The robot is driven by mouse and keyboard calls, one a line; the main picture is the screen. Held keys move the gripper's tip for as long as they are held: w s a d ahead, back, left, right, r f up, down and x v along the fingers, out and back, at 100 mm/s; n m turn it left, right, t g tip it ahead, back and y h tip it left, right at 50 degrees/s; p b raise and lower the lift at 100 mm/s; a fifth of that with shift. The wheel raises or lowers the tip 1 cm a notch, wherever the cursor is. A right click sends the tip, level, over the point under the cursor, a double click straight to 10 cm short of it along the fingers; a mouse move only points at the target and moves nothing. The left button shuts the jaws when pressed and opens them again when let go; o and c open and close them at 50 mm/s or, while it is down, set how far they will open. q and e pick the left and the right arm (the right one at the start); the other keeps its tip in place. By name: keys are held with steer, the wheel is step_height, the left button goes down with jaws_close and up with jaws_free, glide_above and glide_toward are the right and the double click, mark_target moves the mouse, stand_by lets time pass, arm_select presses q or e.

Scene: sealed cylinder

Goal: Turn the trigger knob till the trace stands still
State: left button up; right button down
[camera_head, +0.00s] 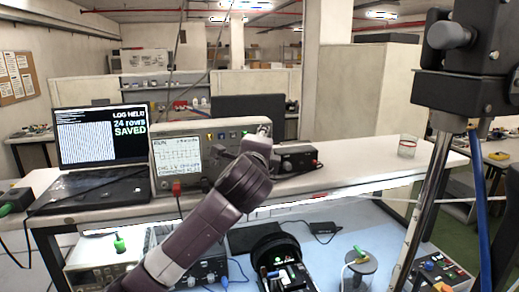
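The oscilloscope (192,132) stands on the raised shelf, its lit screen (178,156) facing me with a square-like trace and small text. One picture cannot show whether the trace moves. Several controls sit right of the screen; my arm covers the right part of the panel, and I cannot make out the trigger knob. My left arm rises from the bottom left, and its end, with the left gripper (263,131), is at the oscilloscope's right side. The fingers are too small and hidden to tell open from shut, or whether they touch a knob. My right gripper is not in view.
A laptop (98,150) showing "SAVED" stands left of the oscilloscope. A black box (297,158) is close on the right. Below are instruments, an open black cylinder (284,262) and cables. A metal pole (424,205) rises at right.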

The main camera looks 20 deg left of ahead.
arm_select(q)
steer(key=v, duration=0.6)
steer(key=shift+s, duration=0.1)
stand_by(0.3)
